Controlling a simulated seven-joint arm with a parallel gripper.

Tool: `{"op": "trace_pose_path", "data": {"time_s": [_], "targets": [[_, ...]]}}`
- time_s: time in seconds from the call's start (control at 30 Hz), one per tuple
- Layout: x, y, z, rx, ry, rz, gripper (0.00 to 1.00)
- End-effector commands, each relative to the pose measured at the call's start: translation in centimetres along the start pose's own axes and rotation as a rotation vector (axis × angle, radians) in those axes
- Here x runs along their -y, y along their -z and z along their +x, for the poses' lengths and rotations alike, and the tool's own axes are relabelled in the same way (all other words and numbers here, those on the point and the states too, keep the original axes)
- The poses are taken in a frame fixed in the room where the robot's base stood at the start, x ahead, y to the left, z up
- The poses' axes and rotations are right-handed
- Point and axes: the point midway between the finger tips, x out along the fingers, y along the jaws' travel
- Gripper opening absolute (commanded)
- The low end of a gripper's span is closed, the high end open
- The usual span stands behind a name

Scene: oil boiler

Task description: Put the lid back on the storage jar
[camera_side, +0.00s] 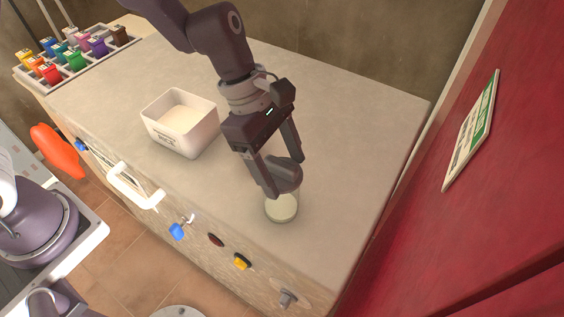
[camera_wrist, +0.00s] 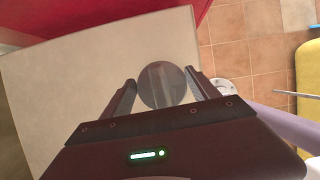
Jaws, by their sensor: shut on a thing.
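A dark grey round lid (camera_side: 286,175) is between the fingers of my gripper (camera_side: 283,177), which is shut on it. In the wrist view the lid (camera_wrist: 162,86) shows as a grey disc with a raised bar across it, between the two fingers. The storage jar (camera_side: 281,209) is small and clear with pale contents, and stands upright near the front edge of the counter. The lid is right over the jar's top; I cannot tell whether they touch. The jar is hidden under the lid in the wrist view.
A white open box (camera_side: 181,120) with pale contents stands on the counter (camera_side: 350,110), left of my gripper. A rack of coloured containers (camera_side: 75,55) is at the far left. The counter's front has knobs and a white handle (camera_side: 135,187). A red wall (camera_side: 500,200) is at right.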

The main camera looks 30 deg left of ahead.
Motion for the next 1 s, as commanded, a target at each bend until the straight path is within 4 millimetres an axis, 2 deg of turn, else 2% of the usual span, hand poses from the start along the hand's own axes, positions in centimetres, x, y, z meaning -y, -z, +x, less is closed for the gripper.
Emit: {"op": "trace_pose_path", "data": {"time_s": [0.43,0.47,0.57,0.6,0.8,0.87,1.0], "targets": [[-0.02,0.03,0.02,0.000,0.000,0.000,0.31],[-0.02,0.03,0.02,0.000,0.000,0.000,0.71],[-0.02,0.03,0.02,0.000,0.000,0.000,0.91],[-0.02,0.03,0.02,0.000,0.000,0.000,0.95],[-0.02,0.03,0.02,0.000,0.000,0.000,0.95],[-0.02,0.03,0.02,0.000,0.000,0.000,1.00],[-0.02,0.03,0.02,0.000,0.000,0.000,1.00]]}}
